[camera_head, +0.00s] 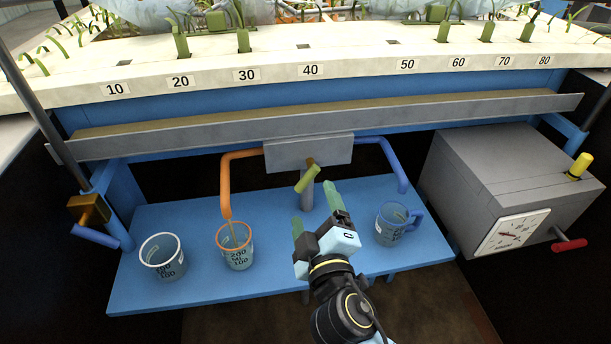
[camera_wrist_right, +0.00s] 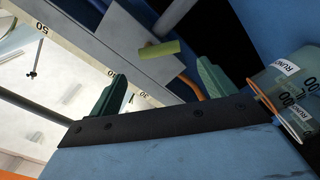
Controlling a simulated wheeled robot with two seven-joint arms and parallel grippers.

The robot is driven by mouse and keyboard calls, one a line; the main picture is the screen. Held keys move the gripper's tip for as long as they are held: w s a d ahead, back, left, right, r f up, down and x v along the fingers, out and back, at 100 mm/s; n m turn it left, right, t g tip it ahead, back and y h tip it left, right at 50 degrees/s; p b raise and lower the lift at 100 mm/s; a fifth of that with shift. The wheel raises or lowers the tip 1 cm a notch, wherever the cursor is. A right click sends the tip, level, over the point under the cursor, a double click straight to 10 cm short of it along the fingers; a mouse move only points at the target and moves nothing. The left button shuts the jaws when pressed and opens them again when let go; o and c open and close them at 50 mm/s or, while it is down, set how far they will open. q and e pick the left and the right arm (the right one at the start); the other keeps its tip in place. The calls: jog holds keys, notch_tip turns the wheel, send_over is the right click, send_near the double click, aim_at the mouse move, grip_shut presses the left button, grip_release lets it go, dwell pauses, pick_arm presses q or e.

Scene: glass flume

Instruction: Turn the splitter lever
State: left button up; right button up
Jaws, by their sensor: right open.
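The splitter lever (camera_head: 307,180) has a yellow-green handle and sits on a grey post below the grey splitter box (camera_head: 290,155). The handle points up and to the right in the head view. It also shows in the right wrist view (camera_wrist_right: 160,49), ahead of the fingers and between their lines. My right gripper (camera_head: 314,207) is open and empty, with green fingers, just in front of and below the lever; it does not touch the handle. Its fingers also show in the wrist view (camera_wrist_right: 162,70). My left gripper is not in view.
An orange pipe (camera_head: 225,183) drops into an orange-rimmed jug (camera_head: 236,258). A blue pipe (camera_head: 392,160) ends above a blue jug (camera_head: 385,235). A white-rimmed jug (camera_head: 150,262) stands left on the blue shelf (camera_head: 200,290). A grey box with a dial (camera_head: 480,180) stands right.

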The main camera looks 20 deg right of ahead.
aim_at(307, 182)
jog(key=w, duration=0.3)
jog(key=w+d, duration=0.1)
jog(key=w, duration=0.5)
jog(key=shift+d, duration=0.25)
jog(key=c, duration=1)
